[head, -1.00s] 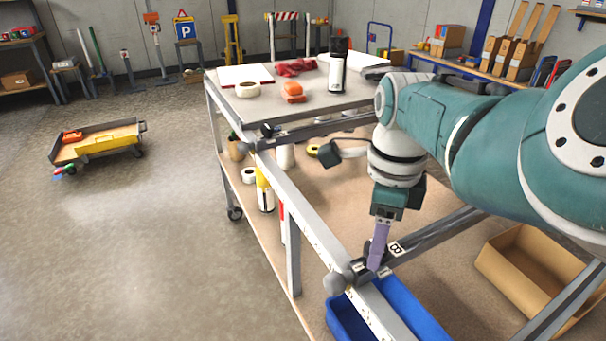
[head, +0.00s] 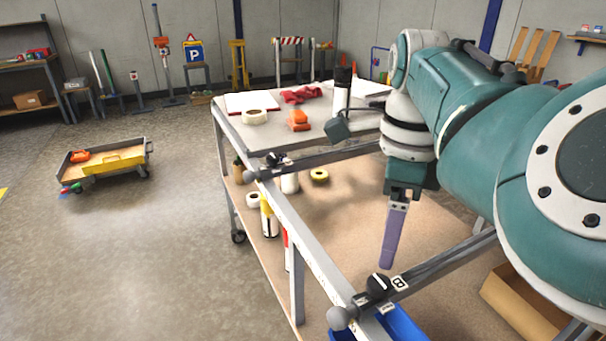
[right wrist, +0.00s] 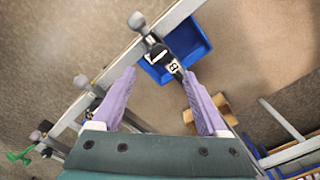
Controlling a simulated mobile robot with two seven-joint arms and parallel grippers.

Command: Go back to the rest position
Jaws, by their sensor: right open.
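My right gripper (head: 392,240) hangs in the head view with its purple fingers pointing down, above the cart's metal frame and a little behind the clamp with the black knob (head: 378,286). In the right wrist view the gripper (right wrist: 158,95) has its two purple fingers wide apart with nothing between them. The clamp (right wrist: 160,55), marked with a letter on its bar, lies beyond the fingertips, apart from them. A second clamp (head: 272,160) sits farther along the same rail. My left gripper is not in view.
A blue bin (head: 400,325) and a cardboard box (head: 520,305) sit low in front. A small trolley (head: 100,165) stands left on open floor.

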